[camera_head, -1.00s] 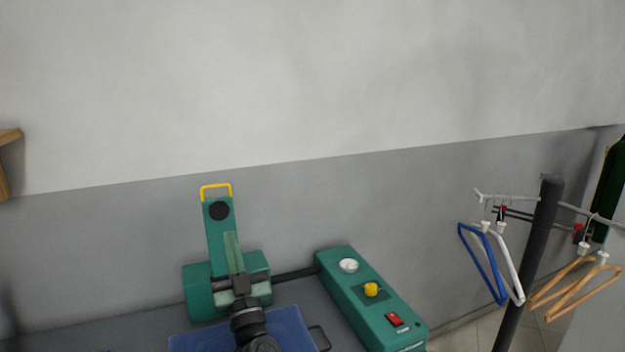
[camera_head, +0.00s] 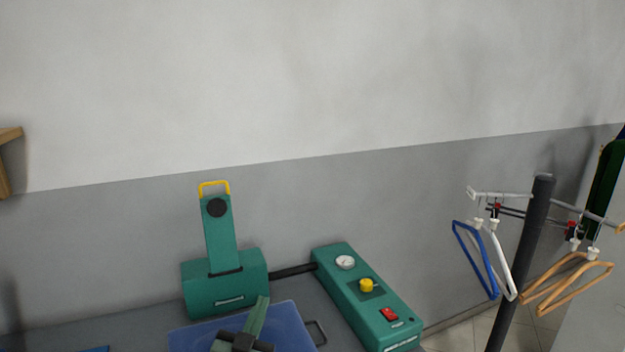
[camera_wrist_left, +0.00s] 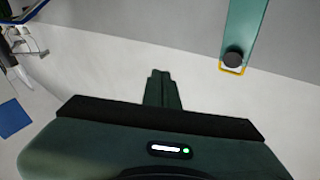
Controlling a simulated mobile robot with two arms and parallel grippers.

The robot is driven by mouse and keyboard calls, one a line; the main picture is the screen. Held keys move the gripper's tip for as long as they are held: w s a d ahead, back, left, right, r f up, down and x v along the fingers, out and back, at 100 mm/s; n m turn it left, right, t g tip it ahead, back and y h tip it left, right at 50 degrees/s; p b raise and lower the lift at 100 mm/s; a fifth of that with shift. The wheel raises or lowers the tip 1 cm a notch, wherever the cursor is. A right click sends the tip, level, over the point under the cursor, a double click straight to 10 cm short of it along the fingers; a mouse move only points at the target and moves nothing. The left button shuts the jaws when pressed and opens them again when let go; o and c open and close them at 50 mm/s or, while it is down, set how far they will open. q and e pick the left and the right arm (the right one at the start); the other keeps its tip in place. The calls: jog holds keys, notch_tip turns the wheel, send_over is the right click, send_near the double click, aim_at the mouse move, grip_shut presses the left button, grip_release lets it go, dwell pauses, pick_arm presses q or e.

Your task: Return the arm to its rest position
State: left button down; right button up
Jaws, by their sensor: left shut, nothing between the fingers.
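My left gripper (camera_head: 254,322) shows at the bottom of the head view, with green fingers pressed together and nothing between them. It is over the blue board (camera_head: 290,325) of the green press machine (camera_head: 225,291). In the left wrist view its closed fingers (camera_wrist_left: 160,86) point up the picture, and the press's green lever (camera_wrist_left: 245,25) with a black knob and yellow handle is off to the upper right, apart from them. My right gripper is not in view.
A green control box (camera_head: 367,295) with a gauge, yellow knob and red switch stands right of the press. A dark rack post (camera_head: 525,250) holds blue, white and wooden hangers farther right. A wooden shelf edge (camera_head: 8,140) is at the left wall.

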pick_arm(q)
jog(key=s+a+f+g, duration=0.2)
jog(key=s+f+g, duration=0.7)
jog(key=s+f, duration=0.8)
jog(key=s+a+f+n+g+y, duration=0.15)
jog(key=s+a+g, duration=0.25)
jog(key=s, duration=0.6)
jog(key=s+a+f+n+g+y, duration=0.1)
jog(key=s+a+f+g+y, duration=0.2)
jog(key=s, duration=0.7)
notch_tip(320, 180, down, 25)
jog(key=s+g+b, duration=0.1)
jog(key=s, duration=0.1)
jog(key=s+a+f, duration=0.1)
jog(key=s+f, duration=0.7)
jog(key=s+a+f+g, duration=0.1)
jog(key=s+a+f, duration=0.1)
jog(key=s+f, duration=0.6)
jog(key=shift+s+a+f+m+g+h+b, duration=0.25)
jog(key=shift+s+f+m+g+h+b, duration=0.15)
jog(key=shift+f, duration=0.25)
